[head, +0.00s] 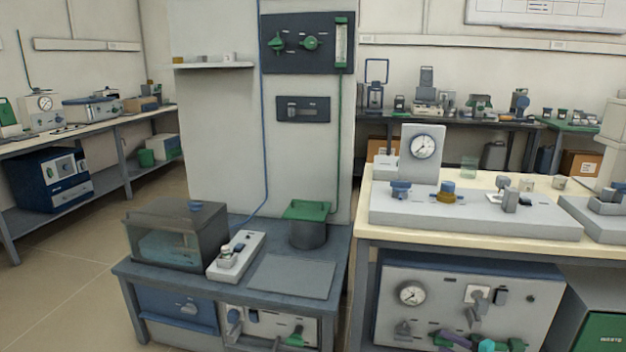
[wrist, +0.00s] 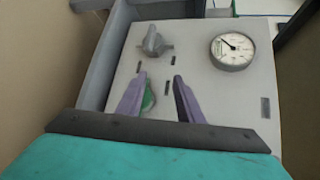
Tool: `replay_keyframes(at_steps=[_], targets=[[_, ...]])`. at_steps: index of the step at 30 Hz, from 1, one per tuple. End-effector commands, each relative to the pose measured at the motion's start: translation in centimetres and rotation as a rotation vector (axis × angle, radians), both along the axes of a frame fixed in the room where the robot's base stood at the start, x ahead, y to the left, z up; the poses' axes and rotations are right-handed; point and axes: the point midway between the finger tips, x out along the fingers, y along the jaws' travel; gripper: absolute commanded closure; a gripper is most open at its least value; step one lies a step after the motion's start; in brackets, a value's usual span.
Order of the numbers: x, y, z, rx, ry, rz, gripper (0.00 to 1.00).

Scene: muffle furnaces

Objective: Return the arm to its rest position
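My gripper (wrist: 159,77) shows in the wrist view, with two purple-grey fingers reaching up from a dark bar and a teal body. The fingers stand apart, with a gap between them and nothing clearly held. A green part (wrist: 150,99) shows beside the left finger, partly hidden by it; I cannot tell whether they touch. Beyond the fingertips is a light grey panel (wrist: 198,80) with a grey knob (wrist: 153,42) and a round gauge (wrist: 232,51). In the head view, teal and purple parts at the bottom right edge may be my gripper, cut off by the frame.
A grey panel unit (head: 540,315) with a gauge stands under the cream-topped bench (head: 480,245) at right. A low dark table (head: 345,262) holds a glass-sided box (head: 175,240) and a green-lidded pot (head: 307,230). Open floor (head: 80,300) lies at left.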

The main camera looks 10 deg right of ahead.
Motion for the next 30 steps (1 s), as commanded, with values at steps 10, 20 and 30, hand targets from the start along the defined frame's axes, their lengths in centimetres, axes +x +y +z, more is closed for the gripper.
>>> replay_keyframes(at_steps=[10,20,30], targets=[[2.2,14.7,0.0,-0.012,0.108,0.225,0.67],[0.0,28.0,-1.1,-0.063,0.238,0.457,0.67],[-6.5,39.8,-2.0,-0.159,0.391,0.718,0.67]])
